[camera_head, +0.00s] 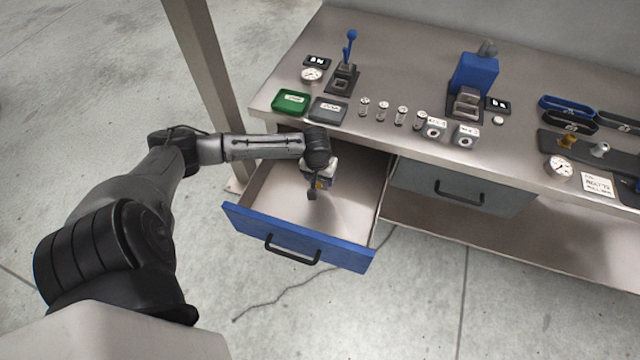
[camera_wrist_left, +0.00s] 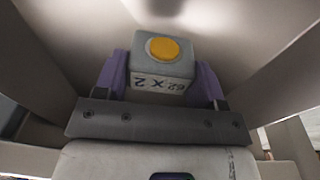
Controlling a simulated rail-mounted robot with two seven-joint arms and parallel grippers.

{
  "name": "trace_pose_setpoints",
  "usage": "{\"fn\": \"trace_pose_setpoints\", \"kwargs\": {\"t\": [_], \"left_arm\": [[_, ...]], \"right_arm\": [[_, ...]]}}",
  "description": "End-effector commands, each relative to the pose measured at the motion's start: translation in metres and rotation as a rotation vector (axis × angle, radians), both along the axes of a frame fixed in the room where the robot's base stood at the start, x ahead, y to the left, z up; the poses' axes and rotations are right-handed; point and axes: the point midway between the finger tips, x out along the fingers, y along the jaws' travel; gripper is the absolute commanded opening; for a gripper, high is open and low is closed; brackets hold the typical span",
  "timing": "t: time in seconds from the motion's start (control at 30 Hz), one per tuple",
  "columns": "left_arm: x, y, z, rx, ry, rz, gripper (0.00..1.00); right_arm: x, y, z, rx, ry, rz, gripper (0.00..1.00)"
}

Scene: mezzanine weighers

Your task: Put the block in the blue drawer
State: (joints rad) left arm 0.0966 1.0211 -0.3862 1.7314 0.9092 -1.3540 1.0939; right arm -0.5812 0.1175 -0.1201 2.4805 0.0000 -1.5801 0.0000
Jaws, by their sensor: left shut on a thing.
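The blue drawer (camera_head: 300,241) is pulled out at the left of the bench, its inside bare and pale. My left gripper (camera_head: 312,192) points down into the open drawer. In the left wrist view my left gripper (camera_wrist_left: 164,84) is shut on a grey block (camera_wrist_left: 162,68), with purple fingers at its two sides. The block has a yellow-orange disc on one face and a printed label on another. In the head view the block cannot be told apart from the gripper. Whether it touches the drawer floor is not clear. My right gripper is not in view.
A grey drawer (camera_head: 465,188) beside it is shut. On the bench top (camera_head: 440,80) stand a green tray (camera_head: 291,102), a grey tray (camera_head: 328,110), several small cylinders, two grey labelled blocks (camera_head: 450,132) and a blue press (camera_head: 473,75). A post (camera_head: 207,75) rises behind the left arm.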

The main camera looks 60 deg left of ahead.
Motion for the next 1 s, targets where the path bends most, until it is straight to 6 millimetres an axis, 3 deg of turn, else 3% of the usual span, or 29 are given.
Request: {"fn": "trace_pose_setpoints", "kwargs": {"t": [0.3,0.73,0.77,1.0], "left_arm": [[0.000,0.000,-0.037,0.001,-0.001,0.000,0.13],[0.000,0.000,-0.040,0.001,-0.001,0.000,0.13],[0.000,-0.001,-0.041,0.000,0.000,0.000,0.66],[0.000,-0.001,-0.041,0.001,0.001,0.000,0.89]], "right_arm": [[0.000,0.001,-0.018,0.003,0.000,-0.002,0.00],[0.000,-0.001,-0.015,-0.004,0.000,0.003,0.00],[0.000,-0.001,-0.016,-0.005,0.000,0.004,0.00],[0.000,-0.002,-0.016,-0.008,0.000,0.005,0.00]]}}
